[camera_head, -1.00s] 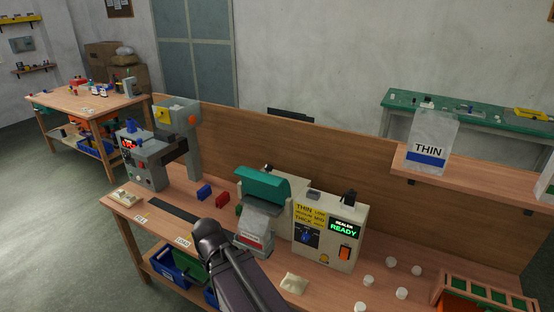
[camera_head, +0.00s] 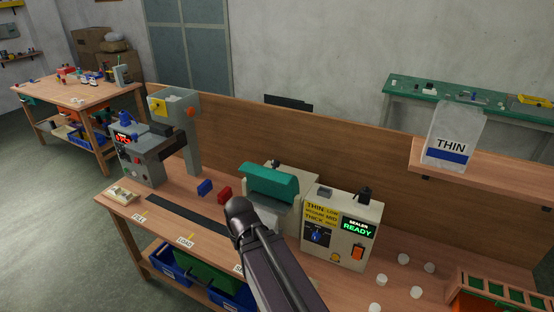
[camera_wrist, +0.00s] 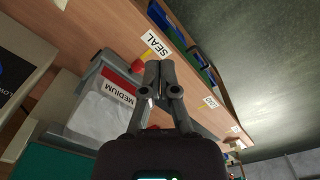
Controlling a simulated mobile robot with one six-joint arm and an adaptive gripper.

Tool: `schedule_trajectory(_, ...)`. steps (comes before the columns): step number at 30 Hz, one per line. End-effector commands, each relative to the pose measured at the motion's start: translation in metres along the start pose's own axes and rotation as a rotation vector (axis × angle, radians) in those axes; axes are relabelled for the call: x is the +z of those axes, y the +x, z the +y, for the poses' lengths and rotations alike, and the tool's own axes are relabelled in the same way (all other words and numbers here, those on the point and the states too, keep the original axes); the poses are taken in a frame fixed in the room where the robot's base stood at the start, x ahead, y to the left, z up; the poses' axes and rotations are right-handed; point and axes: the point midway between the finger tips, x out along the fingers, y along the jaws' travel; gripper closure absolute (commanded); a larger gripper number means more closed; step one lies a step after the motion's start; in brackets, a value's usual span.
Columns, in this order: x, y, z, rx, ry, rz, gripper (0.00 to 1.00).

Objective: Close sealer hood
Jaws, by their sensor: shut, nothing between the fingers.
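The sealer's teal hood (camera_head: 270,183) appears raised above the grey sealer bed at the bench middle. Its teal surface also fills the lower left corner of the wrist view (camera_wrist: 45,163). A whitish pouch with a red band labelled MEDIUM (camera_wrist: 100,115) lies on the bed; my arm hides most of it in the head view. The sealer's control box (camera_head: 342,228) beside it reads READY. My gripper (camera_wrist: 163,80) is shut and empty, in front of the sealer beside the pouch, near the SEAL label. No contact with the hood is visible. In the head view my arm hides the fingers.
Several white caps lie right of the control box. A THIN pouch (camera_head: 452,140) stands on the shelf.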

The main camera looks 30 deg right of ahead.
Motion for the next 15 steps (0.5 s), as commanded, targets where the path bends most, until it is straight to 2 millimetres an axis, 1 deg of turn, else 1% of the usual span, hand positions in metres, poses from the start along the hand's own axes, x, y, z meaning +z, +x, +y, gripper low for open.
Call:
schedule_trajectory(5, -0.002, -0.003, 0.001, -0.001, 0.002, 0.000, 1.00)
schedule_trajectory(8, -0.006, -0.009, 0.002, -0.005, 0.009, 0.001, 1.00)
schedule_trajectory(11, -0.015, -0.019, 0.005, -0.012, 0.021, 0.002, 1.00)
schedule_trajectory(15, -0.033, -0.041, 0.013, -0.027, 0.049, 0.005, 1.00)
